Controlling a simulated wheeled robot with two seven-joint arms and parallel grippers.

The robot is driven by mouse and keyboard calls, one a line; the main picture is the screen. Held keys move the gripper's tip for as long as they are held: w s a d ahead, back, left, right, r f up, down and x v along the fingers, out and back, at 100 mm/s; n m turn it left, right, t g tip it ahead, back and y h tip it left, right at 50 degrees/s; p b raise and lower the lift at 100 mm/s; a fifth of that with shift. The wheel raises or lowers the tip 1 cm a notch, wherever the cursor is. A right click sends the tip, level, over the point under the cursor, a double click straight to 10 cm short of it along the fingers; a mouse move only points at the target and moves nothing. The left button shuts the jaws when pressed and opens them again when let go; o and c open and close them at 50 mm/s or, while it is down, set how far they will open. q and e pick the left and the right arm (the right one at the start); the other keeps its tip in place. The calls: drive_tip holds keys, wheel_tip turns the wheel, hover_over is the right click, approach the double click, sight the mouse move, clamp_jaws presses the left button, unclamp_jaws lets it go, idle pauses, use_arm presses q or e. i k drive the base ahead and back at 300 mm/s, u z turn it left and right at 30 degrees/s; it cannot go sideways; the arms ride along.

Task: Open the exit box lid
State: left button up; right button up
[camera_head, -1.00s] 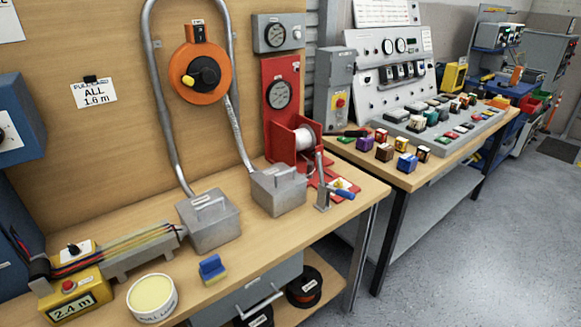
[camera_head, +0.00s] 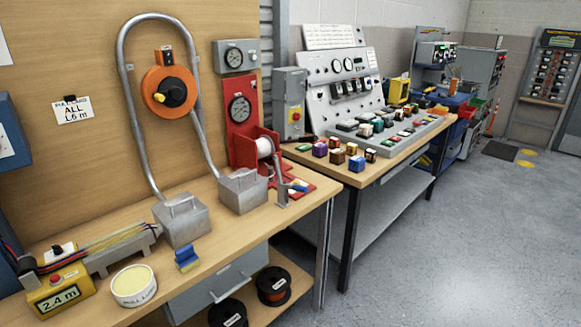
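Two grey metal boxes with handled lids stand on the wooden bench, one at each lower end of a bent grey conduit (camera_head: 131,110). The left box (camera_head: 183,224) is beside the wire trough. The right box (camera_head: 243,193) is beside the red winch stand. Both lids look shut, with handles on top. I cannot read a label that tells which is the exit box. Neither of my grippers is in view.
A yellow unit reading 2.4 m (camera_head: 60,292), a round white tub (camera_head: 134,287) and a blue block (camera_head: 187,259) are along the bench front. The red winch (camera_head: 240,140) with a lever stands right of the boxes. Open floor (camera_head: 450,250) is at right.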

sight(242, 175)
drive_tip(key=z, duration=0.8)
drive_tip(key=i, duration=1)
drive_tip(key=u, duration=0.7)
